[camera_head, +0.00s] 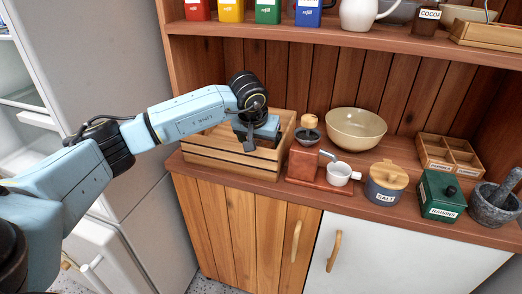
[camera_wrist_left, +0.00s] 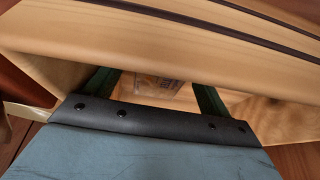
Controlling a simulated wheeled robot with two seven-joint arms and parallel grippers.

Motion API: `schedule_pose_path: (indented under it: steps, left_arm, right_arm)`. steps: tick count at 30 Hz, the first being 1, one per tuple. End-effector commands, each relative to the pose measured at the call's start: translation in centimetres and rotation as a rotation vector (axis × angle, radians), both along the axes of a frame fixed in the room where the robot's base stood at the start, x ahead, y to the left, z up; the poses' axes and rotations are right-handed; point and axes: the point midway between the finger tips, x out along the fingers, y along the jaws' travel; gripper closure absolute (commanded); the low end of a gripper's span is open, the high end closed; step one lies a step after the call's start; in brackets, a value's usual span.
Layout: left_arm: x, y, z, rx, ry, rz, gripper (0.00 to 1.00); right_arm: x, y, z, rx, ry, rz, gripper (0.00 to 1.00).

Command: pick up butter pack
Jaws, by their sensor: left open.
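A small pale pack with printed lettering (camera_wrist_left: 163,86), which looks like the butter pack, shows in the left wrist view inside the slatted wooden crate (camera_head: 215,164). Only part of it is visible between my fingers, and I cannot read the print clearly. In the head view the pack is hidden by the crate wall and my arm. My left gripper (camera_head: 249,142) is at the crate's opening, pointing down into it. In the left wrist view the gripper (camera_wrist_left: 153,80) has its two green fingers apart, one on each side of the pack, with nothing held.
The crate's slatted wall (camera_wrist_left: 200,45) is close to the fingers. A shelf (camera_head: 340,37) runs above.

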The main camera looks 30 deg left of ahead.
Motion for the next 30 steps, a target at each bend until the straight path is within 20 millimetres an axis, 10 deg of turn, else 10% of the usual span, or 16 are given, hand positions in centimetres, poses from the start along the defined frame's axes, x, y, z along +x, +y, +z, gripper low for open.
schedule_pose_path:
  steps: [15, 30]
  left_arm:
    - [0.0, 0.0, 0.1, 0.000, -0.002, 0.000, 0.74]
    - [0.1, 0.0, 2.0, 0.000, -0.005, 0.000, 0.74]
  right_arm:
    - [0.0, 0.0, 0.0, 0.000, 0.001, 0.000, 0.31]
    - [0.3, -0.3, -0.8, -0.007, 0.011, -0.002, 0.31]
